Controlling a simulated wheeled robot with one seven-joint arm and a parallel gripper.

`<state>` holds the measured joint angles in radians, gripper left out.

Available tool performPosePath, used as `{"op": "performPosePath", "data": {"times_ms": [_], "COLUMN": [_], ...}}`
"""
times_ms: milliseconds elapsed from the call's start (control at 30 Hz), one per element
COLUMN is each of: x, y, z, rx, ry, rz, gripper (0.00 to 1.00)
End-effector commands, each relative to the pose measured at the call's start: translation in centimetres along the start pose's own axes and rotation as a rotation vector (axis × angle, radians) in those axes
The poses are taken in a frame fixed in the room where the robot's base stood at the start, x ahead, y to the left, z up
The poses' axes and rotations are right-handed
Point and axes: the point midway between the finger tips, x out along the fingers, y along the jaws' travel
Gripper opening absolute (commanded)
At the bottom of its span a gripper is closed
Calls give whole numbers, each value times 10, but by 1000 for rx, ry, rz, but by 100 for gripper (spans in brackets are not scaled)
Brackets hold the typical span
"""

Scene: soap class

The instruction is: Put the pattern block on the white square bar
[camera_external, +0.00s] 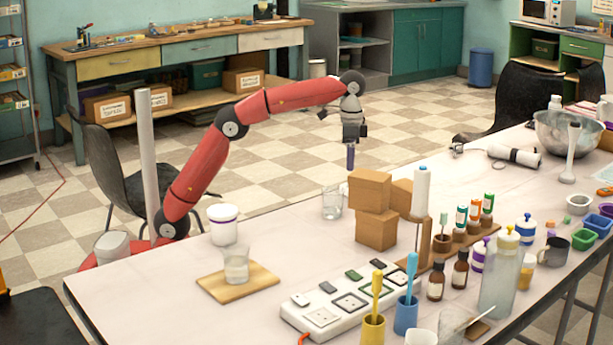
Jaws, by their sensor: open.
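A long white tray or board (345,318) lies near the front of the table with several small square pieces on it. The pieces are too small to tell which is the pattern block and which the white square bar. My gripper (351,168) is open and points down, in the air behind the stacked cardboard boxes, seen side-on. Nothing shows held in it.
Stacked cardboard boxes (376,230) stand between my gripper and the tray.

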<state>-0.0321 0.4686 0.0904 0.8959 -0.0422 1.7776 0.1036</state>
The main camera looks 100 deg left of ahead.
Motion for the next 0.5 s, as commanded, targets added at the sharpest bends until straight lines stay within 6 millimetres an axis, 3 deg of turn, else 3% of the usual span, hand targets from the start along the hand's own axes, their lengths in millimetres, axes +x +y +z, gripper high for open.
{"op": "performPosePath", "data": {"times_ms": [200,500], "x": [-21,-30], "y": [0,0], "z": [-1,5], "rx": [-1,-1], "ry": [0,9], "rz": [0,2], "gripper": [63,63]}}
